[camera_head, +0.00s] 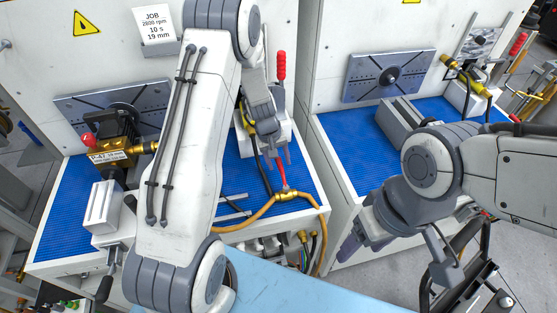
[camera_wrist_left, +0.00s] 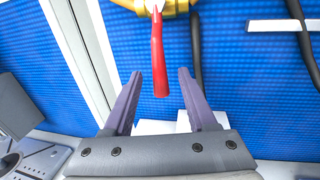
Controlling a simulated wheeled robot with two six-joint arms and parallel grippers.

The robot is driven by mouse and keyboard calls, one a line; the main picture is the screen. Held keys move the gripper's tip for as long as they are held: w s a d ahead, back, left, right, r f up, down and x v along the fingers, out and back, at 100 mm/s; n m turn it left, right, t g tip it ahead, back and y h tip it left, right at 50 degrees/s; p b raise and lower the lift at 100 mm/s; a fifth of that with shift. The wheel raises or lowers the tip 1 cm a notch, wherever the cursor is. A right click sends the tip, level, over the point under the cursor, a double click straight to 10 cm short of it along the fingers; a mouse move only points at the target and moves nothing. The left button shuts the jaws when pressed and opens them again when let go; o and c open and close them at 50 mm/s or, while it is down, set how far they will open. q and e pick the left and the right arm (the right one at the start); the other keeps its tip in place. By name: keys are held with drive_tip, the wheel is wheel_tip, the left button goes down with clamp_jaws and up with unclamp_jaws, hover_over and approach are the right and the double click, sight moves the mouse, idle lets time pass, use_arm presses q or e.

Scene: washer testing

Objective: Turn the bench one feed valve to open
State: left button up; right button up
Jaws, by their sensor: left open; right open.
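The bench one feed valve (camera_head: 286,196) is a brass fitting at the front right edge of the blue-topped left bench, joined to an orange hose. Its red lever (camera_head: 281,174) stands off it in the head view. In the left wrist view the lever (camera_wrist_left: 157,55) hangs from the brass body (camera_wrist_left: 171,8). My left gripper (camera_head: 281,157) is open just above the lever. In its wrist view the purple fingers (camera_wrist_left: 160,74) are spread, with the lever's free end between or just beyond their tips; contact cannot be told. My right gripper (camera_head: 358,240) is open and empty, partly hidden by its wrist.
Another red handle (camera_head: 281,66) rises behind my left gripper. A brass pump (camera_head: 112,154) and a grey vise (camera_head: 103,207) stand on the left bench. A second blue-topped bench (camera_head: 340,135) stands at right. Hoses (camera_head: 322,235) hang at the left bench's front.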

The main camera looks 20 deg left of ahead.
use_arm(q)
drive_tip(key=shift+c, duration=0.3)
clamp_jaws()
idle(1.1)
